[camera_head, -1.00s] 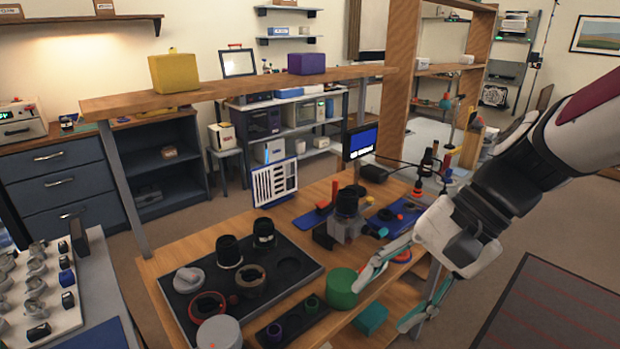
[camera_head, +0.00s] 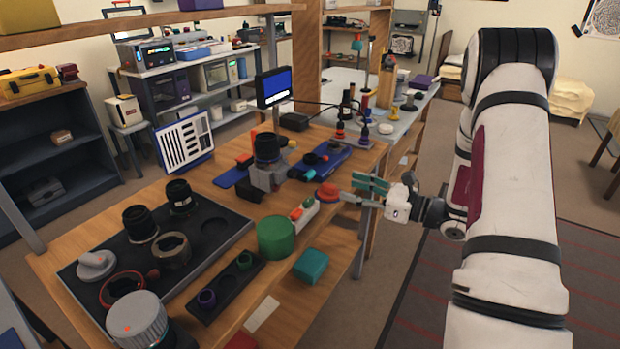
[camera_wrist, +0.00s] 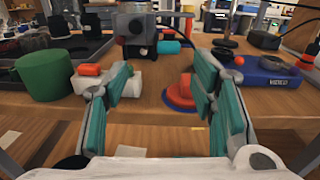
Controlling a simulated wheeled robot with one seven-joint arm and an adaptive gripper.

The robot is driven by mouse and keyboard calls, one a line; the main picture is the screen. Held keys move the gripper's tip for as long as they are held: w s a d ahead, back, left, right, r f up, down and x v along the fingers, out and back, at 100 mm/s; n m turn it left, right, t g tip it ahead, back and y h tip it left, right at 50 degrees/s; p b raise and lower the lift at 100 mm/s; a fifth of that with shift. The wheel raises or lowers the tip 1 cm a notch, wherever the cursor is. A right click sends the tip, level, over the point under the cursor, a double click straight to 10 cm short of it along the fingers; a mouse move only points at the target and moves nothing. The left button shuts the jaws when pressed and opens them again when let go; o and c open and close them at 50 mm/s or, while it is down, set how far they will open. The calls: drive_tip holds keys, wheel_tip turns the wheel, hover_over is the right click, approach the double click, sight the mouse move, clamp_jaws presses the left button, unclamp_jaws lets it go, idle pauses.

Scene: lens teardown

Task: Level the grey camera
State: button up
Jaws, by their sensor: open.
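The grey camera (camera_head: 268,177) stands on the wooden bench, its black barrel (camera_head: 267,148) pointing up. Its grey body also shows in the wrist view (camera_wrist: 138,27), beyond and slightly left of my fingers, its top cut off by the frame. I cannot tell how far it tilts. A cyan-ended knob (camera_wrist: 168,47) sits at its right side. My gripper (camera_head: 357,190) is open and empty at the bench's front edge, pointing at the bench. In the wrist view its teal-padded fingers (camera_wrist: 162,75) are spread wide, clear of the camera.
A red-orange disc (camera_wrist: 181,92) lies close by my right finger. A white block with an orange knob (camera_wrist: 104,78) is by the left finger, and a green cylinder (camera_head: 275,237) is further left. A blue tray (camera_head: 322,160) lies right of the camera.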

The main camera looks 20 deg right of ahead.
sight(312, 173)
drive_tip(key=shift+m+t, duration=0.3)
drive_tip(key=x, duration=0.8)
drive_tip(key=d+f+x, duration=0.1)
drive_tip(key=x, duration=0.4)
drive_tip(key=shift+w+a+f+b, duration=0.1)
drive_tip(key=shift+w+a+b, duration=0.05)
drive_tip(key=shift+w+b, duration=0.25)
drive_tip(key=c, duration=1.1)
drive_tip(key=shift+w, duration=0.1)
clamp_jaws()
